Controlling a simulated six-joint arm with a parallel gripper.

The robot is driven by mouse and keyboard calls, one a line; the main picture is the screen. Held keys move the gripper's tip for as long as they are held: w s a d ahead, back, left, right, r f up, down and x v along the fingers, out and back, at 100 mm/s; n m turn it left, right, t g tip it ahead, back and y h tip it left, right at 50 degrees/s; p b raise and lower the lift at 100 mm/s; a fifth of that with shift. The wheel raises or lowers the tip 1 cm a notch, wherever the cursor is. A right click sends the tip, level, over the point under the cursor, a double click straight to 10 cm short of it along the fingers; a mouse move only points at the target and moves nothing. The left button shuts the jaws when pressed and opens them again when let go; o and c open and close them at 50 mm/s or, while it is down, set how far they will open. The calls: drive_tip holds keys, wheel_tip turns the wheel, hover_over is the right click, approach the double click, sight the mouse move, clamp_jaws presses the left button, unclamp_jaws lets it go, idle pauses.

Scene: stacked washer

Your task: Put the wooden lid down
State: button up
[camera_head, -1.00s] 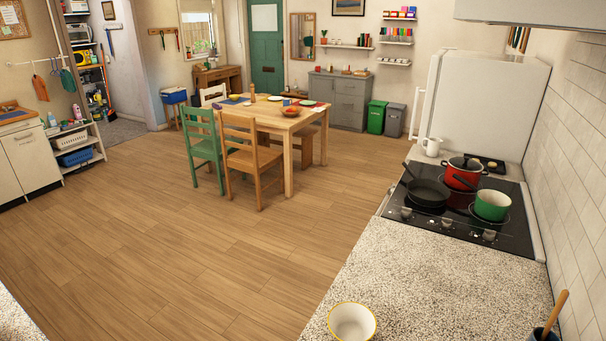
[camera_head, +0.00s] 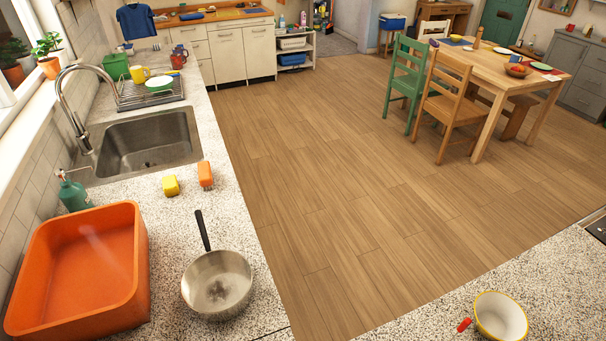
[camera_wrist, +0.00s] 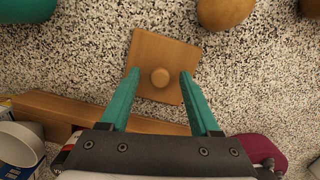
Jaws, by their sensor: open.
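The wooden lid (camera_wrist: 172,47) is a square brown board with a round knob (camera_wrist: 160,77) in its middle, seen in the wrist view. It appears to lie flat on the speckled worktop (camera_wrist: 85,60), slightly turned. My gripper (camera_wrist: 160,74) is open, its two teal fingers to the left and right of the knob with gaps on both sides. The fingertips overlap the lid's side edges in the picture; I cannot tell whether they touch it. Neither the lid nor my gripper shows in the head view.
In the wrist view, a wooden bar (camera_wrist: 100,112) lies close below the lid. A teal object (camera_wrist: 25,8), a brown rounded object (camera_wrist: 225,10) and a maroon object (camera_wrist: 262,148) surround it. The head view shows a orange tub (camera_head: 82,262), a pan (camera_head: 217,283) and a bowl (camera_head: 500,316).

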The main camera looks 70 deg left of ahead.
clamp_jaws()
idle(0.4)
